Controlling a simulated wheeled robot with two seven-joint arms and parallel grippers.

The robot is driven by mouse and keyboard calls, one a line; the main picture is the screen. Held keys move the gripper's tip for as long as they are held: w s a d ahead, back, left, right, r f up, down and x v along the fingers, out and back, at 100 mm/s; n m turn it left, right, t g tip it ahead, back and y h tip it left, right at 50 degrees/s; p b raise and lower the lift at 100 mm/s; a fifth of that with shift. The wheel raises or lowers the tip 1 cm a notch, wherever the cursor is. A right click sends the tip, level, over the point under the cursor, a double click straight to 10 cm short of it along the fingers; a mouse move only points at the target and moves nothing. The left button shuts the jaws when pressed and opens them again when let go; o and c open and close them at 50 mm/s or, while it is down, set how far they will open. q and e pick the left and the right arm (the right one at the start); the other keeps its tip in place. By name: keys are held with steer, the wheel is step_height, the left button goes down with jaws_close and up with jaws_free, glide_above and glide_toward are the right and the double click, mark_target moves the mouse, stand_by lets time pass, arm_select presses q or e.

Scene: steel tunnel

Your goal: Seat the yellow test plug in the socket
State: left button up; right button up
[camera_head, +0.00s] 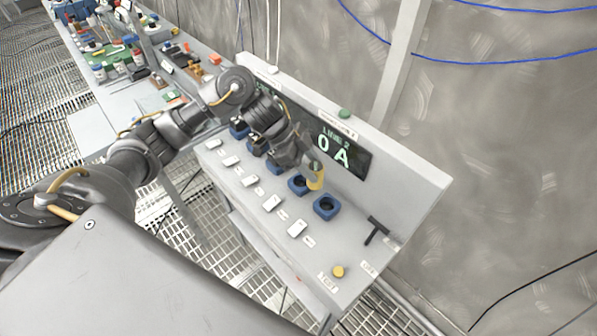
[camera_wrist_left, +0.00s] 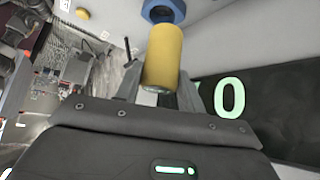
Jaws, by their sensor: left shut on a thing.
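My left gripper (camera_head: 314,170) reaches over the grey console from the left. It is shut on the yellow test plug (camera_head: 317,182), a short cylinder. In the left wrist view the plug (camera_wrist_left: 165,55) is gripped between the two fingers (camera_wrist_left: 158,88), its far end pointing toward a blue socket (camera_wrist_left: 163,9). I cannot tell whether plug and socket touch. In the head view, the plug is between a blue socket (camera_head: 297,185) on its left and the end blue socket (camera_head: 326,207) on its right. More sockets in the row are partly hidden by my arm. My right gripper is not in view.
A black T-shaped handle (camera_head: 377,230) and a yellow button (camera_head: 338,271) are at the console's right end. White switches (camera_head: 273,203) line its front. A display (camera_head: 342,152) reading "LINE 2 0 A" stands behind. A cluttered bench (camera_head: 120,62) is at the back left.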

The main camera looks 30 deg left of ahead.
arm_select(q)
steer(key=w+a+f+p, duration=0.1)
steer(key=a+f, duration=0.1)
steer(key=f, duration=0.1)
steer(key=w+a+f+p, duration=0.1)
steer(key=a+f, duration=0.1)
steer(key=f, duration=0.1)
steer(key=w+a+f+p, duration=0.1)
steer(key=w+a+f, duration=0.1)
steer(key=f, duration=0.1)
steer(key=shift+f, duration=0.3)
steer(key=shift+a+f, duration=0.1)
steer(key=shift+f, duration=0.1)
steer(key=shift+f, duration=0.1)
steer(key=shift+f, duration=0.15)
steer(key=o, duration=1.1)
